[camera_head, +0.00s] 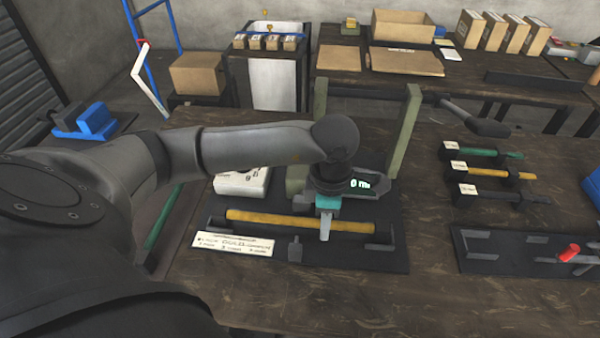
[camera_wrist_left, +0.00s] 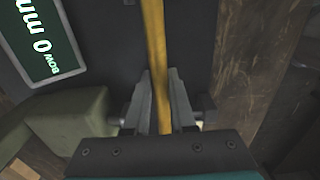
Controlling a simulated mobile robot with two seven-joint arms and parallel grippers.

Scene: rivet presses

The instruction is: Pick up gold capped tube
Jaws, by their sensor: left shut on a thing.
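A gold-yellow tube (camera_head: 285,219) lies horizontally across the dark fixture board (camera_head: 345,257), between its two end blocks. I cannot tell whether it touches its supports. My left gripper (camera_head: 325,229) points down on the tube right of its middle and is shut on it. In the left wrist view, the tube (camera_wrist_left: 153,40) runs between the two grey fingers (camera_wrist_left: 160,95), and part of it is hidden by the gripper. No separate cap can be made out. My right gripper is not in view.
A green display (camera_head: 360,184) reading 0 mm and a pale green upright frame (camera_head: 403,130) stand close behind the gripper. A white label (camera_head: 233,244) lies at the board's front left. At right are several tube racks (camera_head: 488,171) and a fixture with a red-tipped clamp (camera_head: 569,252).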

